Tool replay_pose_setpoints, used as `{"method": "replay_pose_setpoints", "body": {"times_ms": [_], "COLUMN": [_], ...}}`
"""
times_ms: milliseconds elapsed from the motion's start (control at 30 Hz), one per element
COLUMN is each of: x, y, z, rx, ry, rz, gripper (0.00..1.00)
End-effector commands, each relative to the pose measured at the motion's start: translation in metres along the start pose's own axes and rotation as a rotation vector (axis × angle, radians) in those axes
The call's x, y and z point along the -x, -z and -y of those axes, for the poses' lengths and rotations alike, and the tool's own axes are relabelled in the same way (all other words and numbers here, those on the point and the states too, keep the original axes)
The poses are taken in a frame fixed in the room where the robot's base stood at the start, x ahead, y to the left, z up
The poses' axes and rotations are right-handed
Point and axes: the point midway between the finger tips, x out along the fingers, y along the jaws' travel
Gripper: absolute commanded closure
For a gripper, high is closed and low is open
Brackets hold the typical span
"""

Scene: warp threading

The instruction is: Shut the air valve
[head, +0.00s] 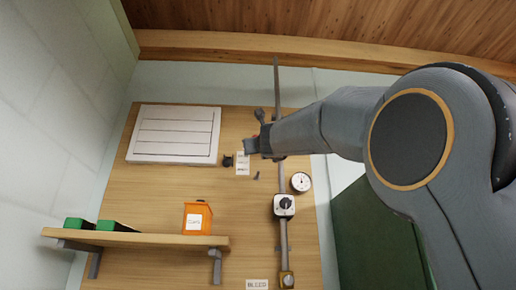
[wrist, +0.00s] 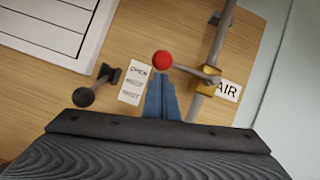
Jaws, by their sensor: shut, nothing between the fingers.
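The air valve has a brass body (wrist: 207,80) on a grey pipe, beside a sign marked AIR (wrist: 228,90). Its grey lever (wrist: 187,70) sticks out to the left, roughly crosswise to the pipe, and ends in a red ball knob (wrist: 162,60). My gripper (wrist: 160,84) is shut and empty, its blue fingertips just below the red knob in the wrist view. I cannot tell whether they touch it. In the head view my gripper (head: 251,146) is in front of the board by the pipe, and my arm hides most of the valve there.
A label card (wrist: 132,82) and a dark knobbed fitting (wrist: 95,90) are left of the fingers. A white slatted panel (head: 174,134) is at upper left. A gauge (head: 301,182) and a dial box (head: 284,205) are lower on the pipe. An orange box (head: 197,217) stands on a shelf.

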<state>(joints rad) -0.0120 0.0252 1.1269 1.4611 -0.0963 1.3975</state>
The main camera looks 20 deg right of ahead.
Motion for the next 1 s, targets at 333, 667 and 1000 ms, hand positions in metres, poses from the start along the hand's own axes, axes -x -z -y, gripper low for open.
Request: {"method": "replay_pose_setpoints", "body": {"times_ms": [333, 667, 1000], "x": [-0.0027, -0.0026, -0.002], "y": [-0.0051, -0.008, -0.0093], "z": [0.002, 0.0028, 0.0033], "rx": [-0.053, -0.063, -0.063], "ry": [0.03, 0.036, 0.036], "rz": [0.0, 0.003, 0.005], "gripper": [1.0, 1.0, 1.0]}}
